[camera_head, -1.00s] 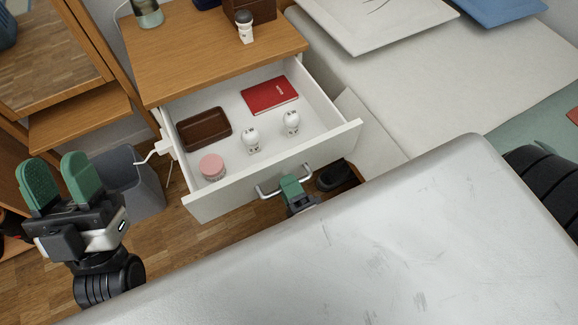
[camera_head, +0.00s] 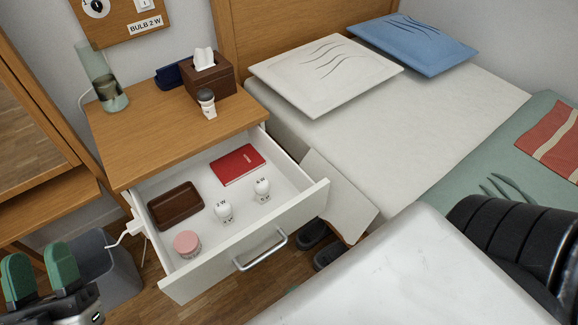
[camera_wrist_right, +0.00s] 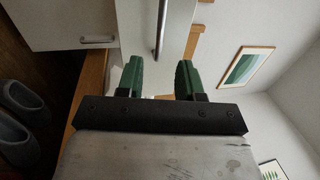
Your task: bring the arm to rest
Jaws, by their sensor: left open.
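My left gripper (camera_head: 39,272) is at the lower left corner of the head view, green fingers apart with nothing between them. My right gripper is out of sight in the head view. In the right wrist view its green fingers (camera_wrist_right: 158,80) are apart and empty. The drawer (camera_head: 245,235) stands open from the nightstand. Its metal handle (camera_head: 262,252) is free of any gripper in the head view. A metal handle bar (camera_wrist_right: 161,30) also shows beyond the fingers in the right wrist view; I cannot tell the exact gap.
The drawer holds a brown tray (camera_head: 175,205), red book (camera_head: 238,165), pink-lidded jar (camera_head: 187,244) and two white bulbs (camera_head: 224,211). The nightstand (camera_head: 150,135) carries a tissue box (camera_head: 212,82) and a glass lamp (camera_head: 112,95). A bin (camera_head: 112,268) and bed (camera_head: 390,130) flank it.

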